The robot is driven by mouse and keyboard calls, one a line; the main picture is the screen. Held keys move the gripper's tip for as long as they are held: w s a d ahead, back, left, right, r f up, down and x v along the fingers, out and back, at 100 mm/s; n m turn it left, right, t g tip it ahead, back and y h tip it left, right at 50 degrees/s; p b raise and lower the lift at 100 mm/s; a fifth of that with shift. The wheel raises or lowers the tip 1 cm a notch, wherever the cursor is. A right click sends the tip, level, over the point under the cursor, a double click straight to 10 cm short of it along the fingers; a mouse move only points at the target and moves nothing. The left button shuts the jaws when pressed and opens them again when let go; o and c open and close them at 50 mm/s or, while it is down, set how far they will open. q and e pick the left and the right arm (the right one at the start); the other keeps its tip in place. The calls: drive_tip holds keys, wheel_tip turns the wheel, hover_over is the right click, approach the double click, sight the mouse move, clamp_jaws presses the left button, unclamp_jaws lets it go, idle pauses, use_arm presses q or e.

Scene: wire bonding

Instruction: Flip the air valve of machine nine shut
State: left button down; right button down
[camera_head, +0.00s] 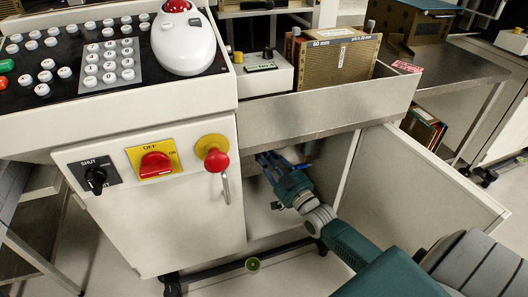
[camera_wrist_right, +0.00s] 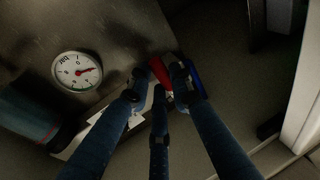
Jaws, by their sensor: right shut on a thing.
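My right gripper (camera_head: 270,164) reaches into the open cabinet under the machine's steel counter. In the right wrist view the fingers of my right gripper (camera_wrist_right: 158,90) are closed around a small red lever (camera_wrist_right: 159,70), apparently the air valve's handle. A blue part (camera_wrist_right: 196,80) shows beside the right finger. The valve body is mostly hidden by the fingers, and I cannot tell the lever's exact angle. A round white pressure gauge (camera_wrist_right: 77,72) with a red needle sits to the left on a metal panel. My left gripper is in neither view.
The cabinet door (camera_head: 415,185) stands open to the right of my arm. Left of the opening, a front panel carries a black knob (camera_head: 96,178), a red switch (camera_head: 155,164) and a red mushroom button (camera_head: 215,158). A box (camera_head: 340,58) stands on the counter (camera_head: 320,110).

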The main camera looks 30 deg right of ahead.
drive_tip(key=shift+f, duration=0.1)
drive_tip(key=c, duration=1.5)
unclamp_jaws()
drive_tip(key=shift+c, duration=0.2)
drive_tip(key=s+f, duration=0.2)
drive_tip(key=s, duration=0.9)
drive_tip(key=shift+s, duration=0.4)
drive_tip(key=shift+d, duration=0.1)
